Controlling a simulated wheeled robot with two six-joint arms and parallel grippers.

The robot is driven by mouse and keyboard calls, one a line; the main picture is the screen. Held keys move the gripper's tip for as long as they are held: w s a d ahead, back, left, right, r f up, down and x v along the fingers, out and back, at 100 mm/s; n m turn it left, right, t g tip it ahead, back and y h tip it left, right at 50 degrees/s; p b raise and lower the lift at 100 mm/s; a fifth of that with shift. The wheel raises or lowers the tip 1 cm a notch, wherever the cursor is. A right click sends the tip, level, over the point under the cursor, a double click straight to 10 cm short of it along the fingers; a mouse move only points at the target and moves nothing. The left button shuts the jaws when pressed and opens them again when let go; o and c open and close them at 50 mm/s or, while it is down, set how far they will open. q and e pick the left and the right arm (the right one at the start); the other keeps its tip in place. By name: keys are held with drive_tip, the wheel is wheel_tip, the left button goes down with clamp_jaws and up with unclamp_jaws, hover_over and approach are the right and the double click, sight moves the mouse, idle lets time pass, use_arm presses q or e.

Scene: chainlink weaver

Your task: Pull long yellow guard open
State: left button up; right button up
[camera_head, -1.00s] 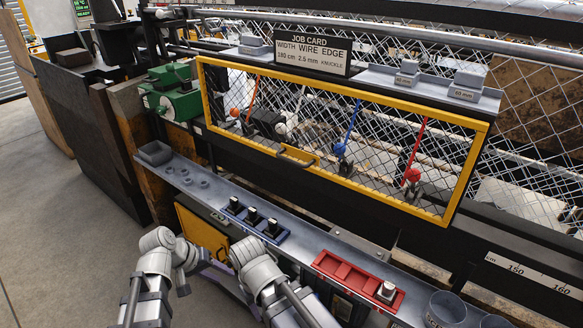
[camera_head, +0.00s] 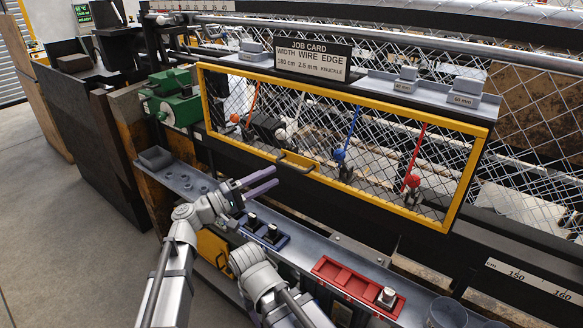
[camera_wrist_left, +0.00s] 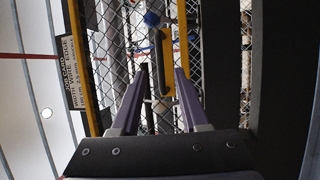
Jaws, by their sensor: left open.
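The long yellow guard (camera_head: 360,98) is a rectangular frame with mesh across it, standing shut-looking along the machine front. In the left wrist view the guard (camera_wrist_left: 182,95) runs up the picture, and the handle (camera_wrist_left: 160,65) lies ahead between the open fingertips (camera_wrist_left: 162,70). My right arm's wrist shows low in the head view; its fingers are hidden.
A shelf below the guard holds a blue tray (camera_head: 262,232) with black pieces and a red tray (camera_head: 355,285). A green machine block (camera_head: 172,98) stands left of the guard. Levers with red, white and blue knobs (camera_head: 340,154) are behind the mesh. A job card (camera_head: 313,60) stands above.

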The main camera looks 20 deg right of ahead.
sight(292, 167)
use_arm(q)
drive_tip(key=p+x, duration=0.1)
drive_tip(key=x, duration=0.6)
drive_tip(key=shift+d, duration=0.3)
clamp_jaws()
idle(1.2)
